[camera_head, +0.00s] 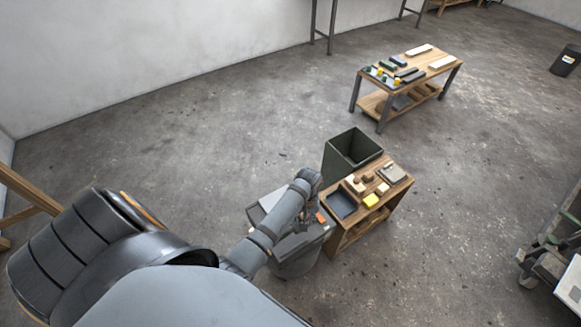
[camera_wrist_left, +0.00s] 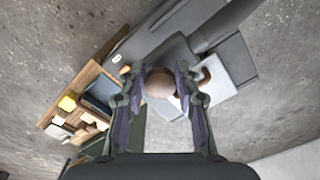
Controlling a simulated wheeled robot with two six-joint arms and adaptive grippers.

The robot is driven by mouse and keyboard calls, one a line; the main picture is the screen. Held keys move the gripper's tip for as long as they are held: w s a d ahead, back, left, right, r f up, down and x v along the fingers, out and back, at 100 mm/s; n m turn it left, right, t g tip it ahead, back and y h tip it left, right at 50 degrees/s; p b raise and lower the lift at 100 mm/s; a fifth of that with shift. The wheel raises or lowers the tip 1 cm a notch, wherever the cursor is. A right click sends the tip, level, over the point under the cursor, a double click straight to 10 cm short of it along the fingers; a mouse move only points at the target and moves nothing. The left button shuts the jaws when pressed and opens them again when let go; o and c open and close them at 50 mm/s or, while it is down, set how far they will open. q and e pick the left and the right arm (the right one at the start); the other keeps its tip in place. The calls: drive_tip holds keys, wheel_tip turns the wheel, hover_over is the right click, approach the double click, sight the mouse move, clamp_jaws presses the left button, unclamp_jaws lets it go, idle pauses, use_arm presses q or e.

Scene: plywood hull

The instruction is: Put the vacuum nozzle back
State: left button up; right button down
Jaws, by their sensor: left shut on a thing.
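My left gripper (camera_wrist_left: 160,88) is shut on a brown, round-ended thing (camera_wrist_left: 160,82), seen end-on between the two fingers in the wrist view. I cannot tell from this end whether it is the vacuum nozzle. In the head view my left gripper (camera_head: 311,208) is beside the left edge of a small wooden bench (camera_head: 345,243), mostly hidden behind my own wrist. The held thing cannot be made out there. My right gripper is not in view.
On the small bench are a dark tray (camera_head: 341,204), a yellow block (camera_head: 371,200), a grey pad (camera_head: 392,173) and several wooden pieces. A dark green open bin (camera_head: 340,168) stands behind it. A second bench (camera_head: 437,62) stands farther back. Bare floor lies between them.

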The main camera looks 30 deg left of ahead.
sight(295, 226)
use_arm(q)
drive_tip(key=s+f, duration=0.1)
drive_tip(key=a+f, duration=0.1)
drive_tip(key=f, duration=0.1)
drive_tip(key=s+a+f, duration=0.1)
drive_tip(key=shift+s+f, duration=0.15)
drive_tip(key=shift+s, duration=0.15)
drive_tip(key=f, duration=0.2)
drive_tip(key=s+a+f+b, duration=0.1)
drive_tip(key=f, duration=0.1)
drive_tip(key=shift+s, duration=0.1)
drive_tip(key=shift+f, duration=0.35)
drive_tip(key=shift+f, duration=0.1)
drive_tip(key=o, duration=1.1)
